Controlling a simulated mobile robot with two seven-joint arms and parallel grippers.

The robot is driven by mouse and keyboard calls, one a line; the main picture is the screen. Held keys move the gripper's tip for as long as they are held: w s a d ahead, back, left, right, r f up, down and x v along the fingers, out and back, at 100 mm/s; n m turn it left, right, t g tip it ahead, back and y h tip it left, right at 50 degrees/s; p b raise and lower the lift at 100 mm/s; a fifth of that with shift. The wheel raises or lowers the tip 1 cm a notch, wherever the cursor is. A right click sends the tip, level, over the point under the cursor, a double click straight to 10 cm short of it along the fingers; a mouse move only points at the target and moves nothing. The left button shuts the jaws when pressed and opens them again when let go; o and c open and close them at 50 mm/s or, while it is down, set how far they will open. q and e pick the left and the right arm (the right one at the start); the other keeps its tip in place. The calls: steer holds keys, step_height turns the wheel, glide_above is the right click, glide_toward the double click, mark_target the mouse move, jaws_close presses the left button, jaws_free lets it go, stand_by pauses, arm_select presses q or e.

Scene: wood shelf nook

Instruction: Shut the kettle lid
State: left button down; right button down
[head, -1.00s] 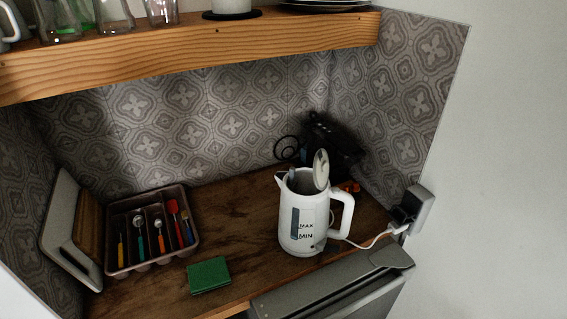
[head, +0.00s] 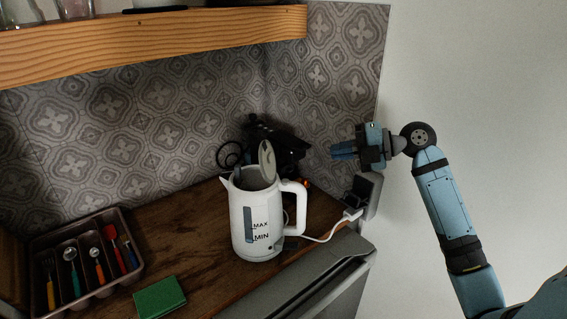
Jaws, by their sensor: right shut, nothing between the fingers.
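A white kettle (head: 262,228) stands upright on the wooden counter, with its spout to the left and its handle to the right. Its lid (head: 267,160) is open and stands nearly upright above the kettle's top opening. My right gripper (head: 336,152) is shut and empty. It is to the right of the lid at about the same height in the picture, apart from the kettle, with its fingers pointing left. My left gripper is not in view.
A cutlery tray (head: 136,271) and a green sponge (head: 160,298) are left of the kettle. A dark appliance (head: 290,150) stands behind it. A white cord (head: 325,237) runs to a wall socket box (head: 366,196). A wooden shelf (head: 150,37) hangs above.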

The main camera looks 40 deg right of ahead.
steer(key=r, duration=0.1)
steer(key=p, duration=0.4)
glide_toward(272, 157)
steer(key=shift+n+y, duration=0.3)
steer(key=shift+n, duration=0.1)
steer(key=x, duration=0.6)
steer(key=shift+w+f, duration=0.1)
steer(key=shift+w, duration=0.15)
steer(key=shift+w+a+f, duration=0.3)
steer(key=shift+w, duration=0.05)
steer(key=shift+w+a, duration=0.1)
